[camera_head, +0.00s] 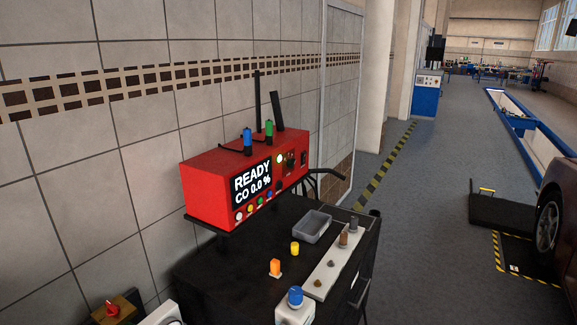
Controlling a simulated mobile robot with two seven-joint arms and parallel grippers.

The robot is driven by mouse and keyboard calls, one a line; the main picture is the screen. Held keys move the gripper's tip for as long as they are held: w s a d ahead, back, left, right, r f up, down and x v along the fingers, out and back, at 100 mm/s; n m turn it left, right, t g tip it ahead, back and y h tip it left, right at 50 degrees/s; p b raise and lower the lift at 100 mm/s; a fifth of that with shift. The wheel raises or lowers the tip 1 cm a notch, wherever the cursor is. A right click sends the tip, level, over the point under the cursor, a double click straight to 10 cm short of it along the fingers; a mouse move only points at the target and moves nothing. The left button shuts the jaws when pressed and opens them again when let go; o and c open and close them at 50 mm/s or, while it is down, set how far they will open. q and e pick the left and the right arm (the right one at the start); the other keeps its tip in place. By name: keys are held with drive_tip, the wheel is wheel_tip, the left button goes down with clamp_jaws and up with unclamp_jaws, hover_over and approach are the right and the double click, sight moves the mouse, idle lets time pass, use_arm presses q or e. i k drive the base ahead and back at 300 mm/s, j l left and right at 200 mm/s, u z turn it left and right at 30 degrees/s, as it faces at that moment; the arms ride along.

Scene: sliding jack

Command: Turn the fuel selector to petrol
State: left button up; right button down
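A red analyser box (211,195) stands on a black shelf against the tiled wall. Its dark screen (251,184) reads "READY" and "CO 0.0 %". Several coloured buttons lie in a row under the screen. To the right of the screen are a lit cream-coloured round part (281,159) and small dark controls (291,165). One of these may be the fuel selector, but its labels and setting are too small to read. Neither of my grippers shows in this view.
A black cart top (225,270) below holds a grey tray (312,227), a pale strip (343,262) with several small fittings, orange and yellow pieces, and a white box with a blue knob (295,296). A box with a red switch (112,309) is at lower left.

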sight(290, 162)
drive_tip(key=i+l, duration=0.2)
drive_tip(key=l, duration=0.15)
drive_tip(key=i+l+u, duration=0.1)
drive_tip(key=l, duration=0.3)
drive_tip(key=i+l, duration=0.5)
drive_tip(key=l, duration=0.3)
drive_tip(key=i+l+u, duration=0.1)
drive_tip(key=l, duration=0.25)
drive_tip(key=i+l, duration=0.25)
drive_tip(key=l, duration=0.15)
drive_tip(key=i+l, duration=0.15)
drive_tip(key=l, duration=0.25)
drive_tip(key=i+l+u, duration=0.1)
drive_tip(key=l, duration=0.3)
drive_tip(key=i, duration=0.1)
